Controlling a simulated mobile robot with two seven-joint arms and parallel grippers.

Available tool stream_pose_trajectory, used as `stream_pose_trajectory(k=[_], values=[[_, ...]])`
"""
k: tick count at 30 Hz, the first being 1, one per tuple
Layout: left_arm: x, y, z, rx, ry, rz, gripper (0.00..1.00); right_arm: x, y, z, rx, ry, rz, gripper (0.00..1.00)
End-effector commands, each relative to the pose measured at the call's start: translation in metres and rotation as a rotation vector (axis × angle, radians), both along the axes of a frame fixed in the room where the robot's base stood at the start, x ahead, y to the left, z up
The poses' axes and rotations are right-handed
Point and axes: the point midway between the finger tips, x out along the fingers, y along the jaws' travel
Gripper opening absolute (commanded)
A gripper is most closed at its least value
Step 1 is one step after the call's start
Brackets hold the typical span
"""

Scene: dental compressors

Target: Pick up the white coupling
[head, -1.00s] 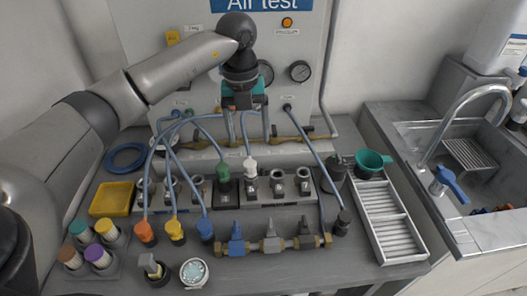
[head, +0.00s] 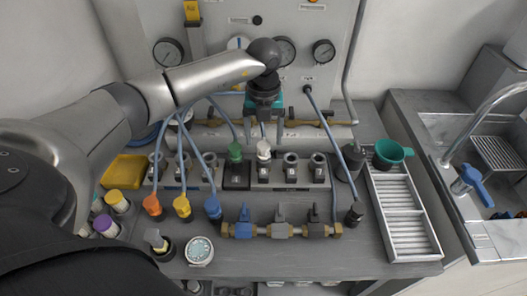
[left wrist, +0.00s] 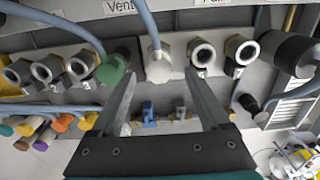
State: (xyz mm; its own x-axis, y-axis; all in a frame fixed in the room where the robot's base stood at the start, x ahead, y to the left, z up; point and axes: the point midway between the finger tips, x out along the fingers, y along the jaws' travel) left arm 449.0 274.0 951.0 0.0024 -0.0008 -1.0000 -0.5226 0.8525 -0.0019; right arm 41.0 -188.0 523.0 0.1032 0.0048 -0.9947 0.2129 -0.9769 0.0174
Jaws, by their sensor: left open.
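The white coupling (head: 263,150) stands upright in a holder on the grey block, just right of the green coupling (head: 235,153). In the left wrist view the white coupling (left wrist: 159,66) lies ahead, between the lines of my two fingers, with a hose running from its top. My left gripper (head: 263,138) is open and points down above the white coupling, its fingers close to either side of its top. In the left wrist view the fingers of the left gripper (left wrist: 160,95) are apart with nothing between them. My right gripper is not in view.
Empty metal sockets (head: 291,167) stand right of the white coupling. Orange, yellow and blue couplings (head: 182,206) on blue hoses are in front, left of a valve manifold (head: 281,230). A slatted tray (head: 404,215) and green cup (head: 391,150) are at right.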

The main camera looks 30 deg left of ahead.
Motion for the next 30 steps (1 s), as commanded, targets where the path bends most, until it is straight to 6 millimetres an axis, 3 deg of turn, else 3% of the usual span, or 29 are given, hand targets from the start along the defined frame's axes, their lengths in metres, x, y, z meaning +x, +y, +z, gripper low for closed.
stream_pose_trajectory(k=[6, 16, 30], values=[[-0.002, 0.000, -0.035, 0.000, 0.004, 0.001, 0.79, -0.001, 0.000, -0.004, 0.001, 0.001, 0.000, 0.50], [-0.001, 0.001, -0.041, 0.000, 0.002, -0.001, 0.79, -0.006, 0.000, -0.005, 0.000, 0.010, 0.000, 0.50], [-0.001, 0.001, -0.041, 0.000, 0.002, 0.000, 0.26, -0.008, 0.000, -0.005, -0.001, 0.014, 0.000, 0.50]])
